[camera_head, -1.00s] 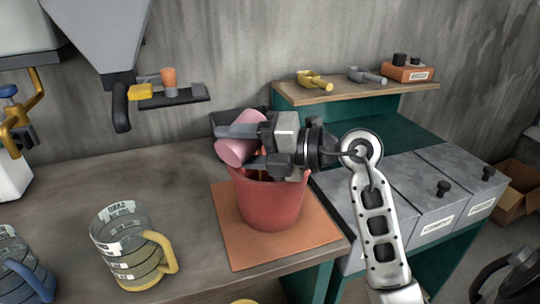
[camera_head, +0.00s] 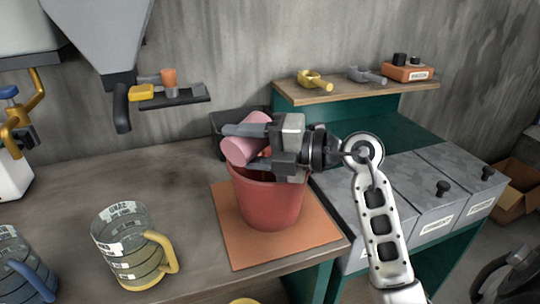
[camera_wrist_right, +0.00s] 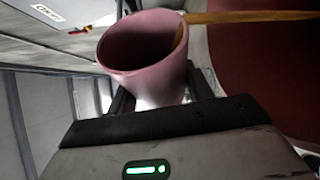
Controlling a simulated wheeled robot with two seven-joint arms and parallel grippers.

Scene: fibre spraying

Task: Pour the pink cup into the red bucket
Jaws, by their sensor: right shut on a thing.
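My right gripper (camera_head: 258,146) is shut on the pink cup (camera_head: 247,145) above the red bucket (camera_head: 268,204). The cup is tipped well over, its mouth toward the lower left and its base toward the upper right. In the right wrist view the cup (camera_wrist_right: 150,58) shows its open mouth between the fingers. An amber strip (camera_wrist_right: 250,17), which looks like a poured stream, runs from the mouth toward the bucket's red interior (camera_wrist_right: 275,75). The gripper hides part of the bucket's rim and opening in the head view. My left gripper is not in view.
The bucket stands on an orange mat (camera_head: 235,240) near the table's right edge. A clear jug with a yellow handle (camera_head: 125,245) and one with a blue handle (camera_head: 22,265) stand left. A wooden shelf (camera_head: 345,92) is behind at right. The table between jugs and mat is clear.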

